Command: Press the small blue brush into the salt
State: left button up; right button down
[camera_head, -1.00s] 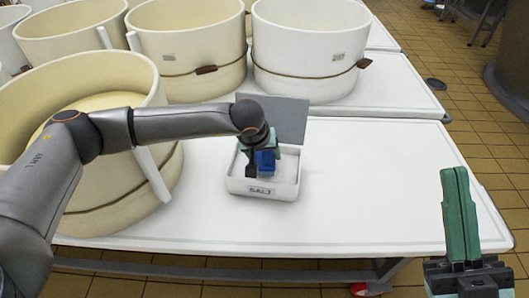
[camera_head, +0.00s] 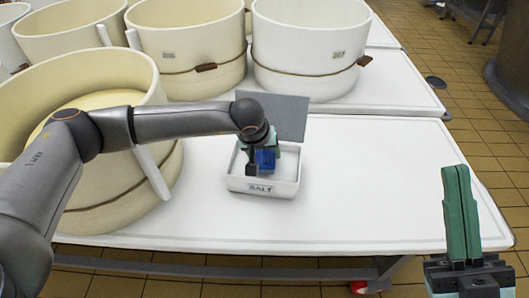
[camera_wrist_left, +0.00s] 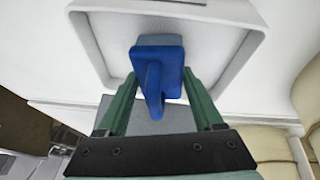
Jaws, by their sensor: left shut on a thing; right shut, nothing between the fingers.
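The small blue brush (camera_head: 265,160) is held in my left gripper (camera_head: 268,150), over the inside of the white salt box. The left wrist view shows the brush's blue back and handle (camera_wrist_left: 158,70) between the green fingers of my left gripper (camera_wrist_left: 160,95). The salt box (camera_head: 263,187) is labelled SALT and stands on the white table with its grey lid (camera_head: 285,115) raised behind. Whether the brush's underside touches the salt is hidden. My right gripper (camera_head: 460,215) is shut and empty at the lower right, away from the box.
A large cream vat (camera_head: 150,200) stands just left of the salt box, under my left arm. More vats (camera_head: 310,45) stand behind. The white table (camera_head: 370,190) is clear to the right of the box, up to its right edge.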

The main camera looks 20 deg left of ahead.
pick_arm(q)
jog(key=shift+f+b, duration=0.4)
jog(key=shift+f, duration=0.05)
dwell(1.5)
jog(key=shift+r, duration=0.1)
jog(key=shift+r+p, duration=2.2)
jog(key=shift+r, duration=1.3)
